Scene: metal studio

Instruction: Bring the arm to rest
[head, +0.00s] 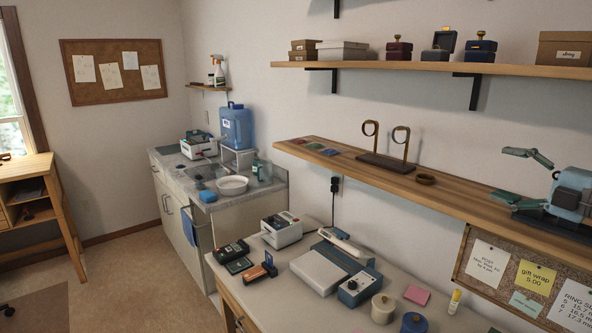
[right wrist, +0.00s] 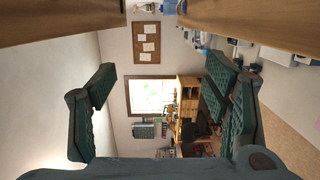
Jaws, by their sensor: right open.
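My right gripper (head: 501,172) is at the right edge of the head view, its teal fingers pointing left and spread apart. It shows in front of the wall, overlapping the right part of the lower wooden shelf (head: 400,183). In the right wrist view my right gripper (right wrist: 158,90) is open, with nothing between its fingers. That view looks sideways across the room to the window (right wrist: 150,96). Wood crosses its top left and top right corners, close to the camera. My left gripper is in neither view.
The upper shelf (head: 400,68) holds boxes. A ring stand (head: 385,160) stands on the lower shelf. The workbench (head: 275,298) below carries a scale (head: 322,270), jars and small devices. A pinned cork board (head: 497,250) hangs under the lower shelf. Open floor lies at the left.

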